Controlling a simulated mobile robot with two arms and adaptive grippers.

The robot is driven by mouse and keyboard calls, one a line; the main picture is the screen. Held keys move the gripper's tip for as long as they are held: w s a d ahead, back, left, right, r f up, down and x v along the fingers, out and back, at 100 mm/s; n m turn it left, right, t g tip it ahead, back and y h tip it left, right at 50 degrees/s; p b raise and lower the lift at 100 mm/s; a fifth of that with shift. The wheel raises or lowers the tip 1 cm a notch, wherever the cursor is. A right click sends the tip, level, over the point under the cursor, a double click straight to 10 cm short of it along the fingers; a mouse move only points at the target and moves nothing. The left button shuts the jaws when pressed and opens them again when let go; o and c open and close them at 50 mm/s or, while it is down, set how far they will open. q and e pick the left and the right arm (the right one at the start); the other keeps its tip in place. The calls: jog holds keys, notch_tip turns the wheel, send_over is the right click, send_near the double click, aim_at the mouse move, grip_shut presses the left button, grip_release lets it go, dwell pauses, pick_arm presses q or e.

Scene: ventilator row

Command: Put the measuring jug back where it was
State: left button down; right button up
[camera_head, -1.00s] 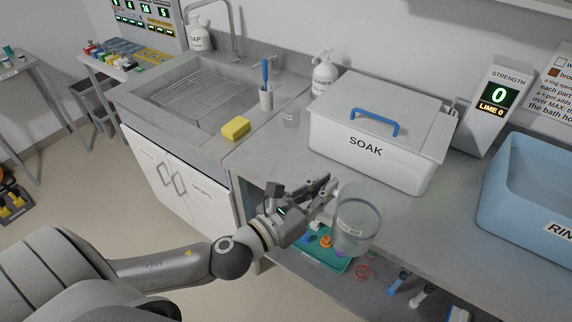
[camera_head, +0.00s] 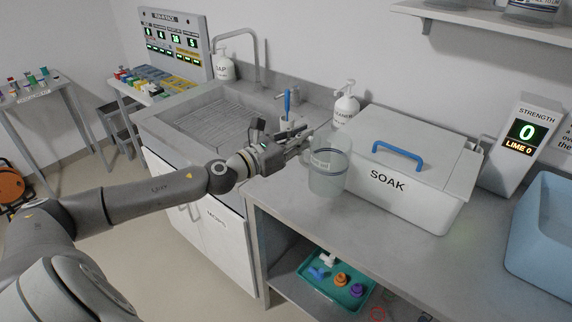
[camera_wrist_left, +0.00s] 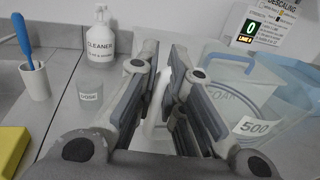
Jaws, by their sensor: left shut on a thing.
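The measuring jug (camera_head: 329,172) is a clear, see-through cup with a blue band near its rim. My left gripper (camera_head: 304,147) is shut on it at its left side and holds it upright. In the head view the jug overlaps the counter's front area, just left of the white SOAK box (camera_head: 388,197); I cannot tell whether it touches the counter. In the left wrist view the jug (camera_wrist_left: 285,115) fills the right side with a "500" label, and the fingers (camera_wrist_left: 162,85) close on a pale part, likely its handle. My right gripper is not in view.
A wall shelf (camera_head: 480,16) at top right bears clear vessels. A cleaner bottle (camera_head: 346,106), a small dose cup (camera_wrist_left: 92,95) and a brush holder (camera_wrist_left: 35,82) stand behind the gripper. A yellow sponge (camera_wrist_left: 10,150) lies at left. A teal tray (camera_head: 320,284) sits on the lower shelf.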

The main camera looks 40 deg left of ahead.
pick_arm(q)
jog(key=w+a+f+b, duration=0.1)
jog(key=w+a+f, duration=0.2)
jog(key=a+f, duration=0.4)
notch_tip(320, 180, down, 3)
jog(key=shift+a+f+b, duration=0.15)
jog(key=shift+a+b, duration=0.1)
jog(key=shift+b, duration=0.1)
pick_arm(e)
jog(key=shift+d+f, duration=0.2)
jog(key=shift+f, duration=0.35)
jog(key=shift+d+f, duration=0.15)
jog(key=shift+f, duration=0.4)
pick_arm(q)
jog(key=shift+f, duration=0.2)
jog(key=c, duration=1.5)
grip_release()
jog(key=shift+r, duration=0.1)
jog(key=shift+c, duration=0.2)
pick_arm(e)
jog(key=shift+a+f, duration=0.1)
pick_arm(q)
jog(key=shift+s+r, duration=0.1)
